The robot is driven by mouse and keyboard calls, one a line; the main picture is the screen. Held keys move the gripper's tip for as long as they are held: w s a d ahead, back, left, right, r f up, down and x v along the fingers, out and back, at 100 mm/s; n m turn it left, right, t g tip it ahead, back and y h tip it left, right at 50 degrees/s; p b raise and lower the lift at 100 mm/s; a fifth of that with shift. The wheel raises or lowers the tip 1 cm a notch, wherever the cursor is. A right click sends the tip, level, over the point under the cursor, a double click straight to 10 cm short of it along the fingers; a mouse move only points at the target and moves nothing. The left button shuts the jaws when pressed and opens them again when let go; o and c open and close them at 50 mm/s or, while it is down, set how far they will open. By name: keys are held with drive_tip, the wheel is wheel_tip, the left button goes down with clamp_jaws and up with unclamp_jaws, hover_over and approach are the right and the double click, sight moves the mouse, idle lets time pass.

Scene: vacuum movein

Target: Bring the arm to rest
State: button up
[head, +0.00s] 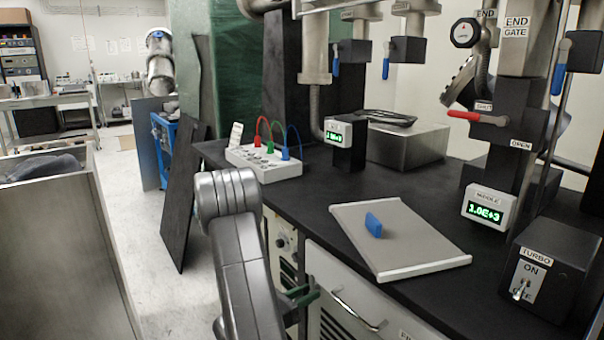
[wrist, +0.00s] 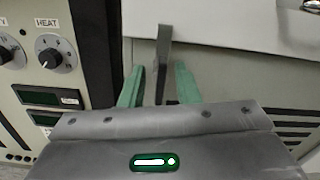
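My grey arm (head: 243,255) reaches down in front of the black bench in the head view. My gripper (head: 302,296) has green fingers and is low beside the white drawer front (head: 325,285); the arm partly hides it. In the wrist view my gripper (wrist: 160,67) shows its two green fingers apart. A narrow grey upright piece lies between them in the picture, with a gap on each side; I cannot tell what it belongs to. I see nothing held.
A drawer handle (head: 357,309) and a panel with knobs (wrist: 55,55) are close to my gripper. A steel cart (head: 62,265) stands left; floor shows between.

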drive_tip(key=n+p, duration=0.2)
drive_tip(key=n, duration=0.1)
drive_tip(key=shift+r+n, duration=0.15)
drive_tip(key=shift+n, duration=0.25)
drive_tip(key=shift+n+p, duration=0.8)
drive_tip(key=shift+n, duration=0.5)
